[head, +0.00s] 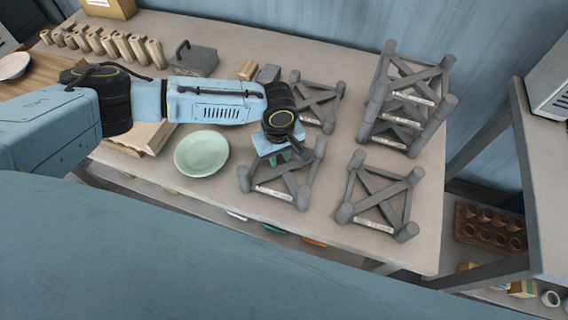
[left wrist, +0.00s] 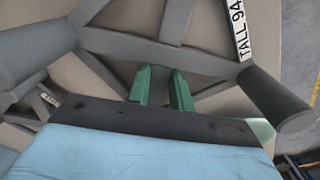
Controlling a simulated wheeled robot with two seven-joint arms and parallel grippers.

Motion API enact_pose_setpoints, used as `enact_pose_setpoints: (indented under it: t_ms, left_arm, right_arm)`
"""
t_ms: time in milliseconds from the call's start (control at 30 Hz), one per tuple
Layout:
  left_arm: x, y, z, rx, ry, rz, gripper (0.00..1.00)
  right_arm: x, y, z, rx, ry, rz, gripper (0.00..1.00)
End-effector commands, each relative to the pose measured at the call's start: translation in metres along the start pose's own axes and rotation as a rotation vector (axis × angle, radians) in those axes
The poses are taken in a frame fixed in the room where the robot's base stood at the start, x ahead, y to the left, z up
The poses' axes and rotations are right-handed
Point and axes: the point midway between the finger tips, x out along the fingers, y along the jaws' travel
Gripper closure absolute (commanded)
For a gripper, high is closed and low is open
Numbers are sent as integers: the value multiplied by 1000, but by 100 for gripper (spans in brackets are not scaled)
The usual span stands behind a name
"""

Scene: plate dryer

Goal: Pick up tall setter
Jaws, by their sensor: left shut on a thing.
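The tall setter (head: 300,190) is a grey frame of crossed bars with round corner posts and a white label. It is at the front middle of the table in the head view. In the left wrist view the setter (left wrist: 120,47) fills the upper part, and its label begins with "TALL". My left gripper (head: 279,158) is over the setter's back left side. Its green fingers (left wrist: 162,78) are shut on one of the grey bars. The arm hides part of the setter, and I cannot tell whether it is clear of the table. My right gripper is not in view.
Similar grey setters stand nearby: one behind (head: 328,112), one to the right (head: 383,217), and a stack (head: 432,130) at the back right. A pale green plate (head: 201,154) lies to the left. The table's front edge is close to the setter.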

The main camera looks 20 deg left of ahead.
Motion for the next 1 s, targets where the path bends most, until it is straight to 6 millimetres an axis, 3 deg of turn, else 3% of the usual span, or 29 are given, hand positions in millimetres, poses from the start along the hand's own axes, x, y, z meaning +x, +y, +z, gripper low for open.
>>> enact_pose_setpoints:
  t_ms: [367,800,1000]
  left_arm:
    - [-5,1,0,-1,0,3,100]
    - [-83,1,-1,0,1,5,100]
    - [-105,0,0,-1,0,2,100]
  right_arm:
    - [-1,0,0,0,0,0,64]
    - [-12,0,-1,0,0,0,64]
    - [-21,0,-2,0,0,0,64]
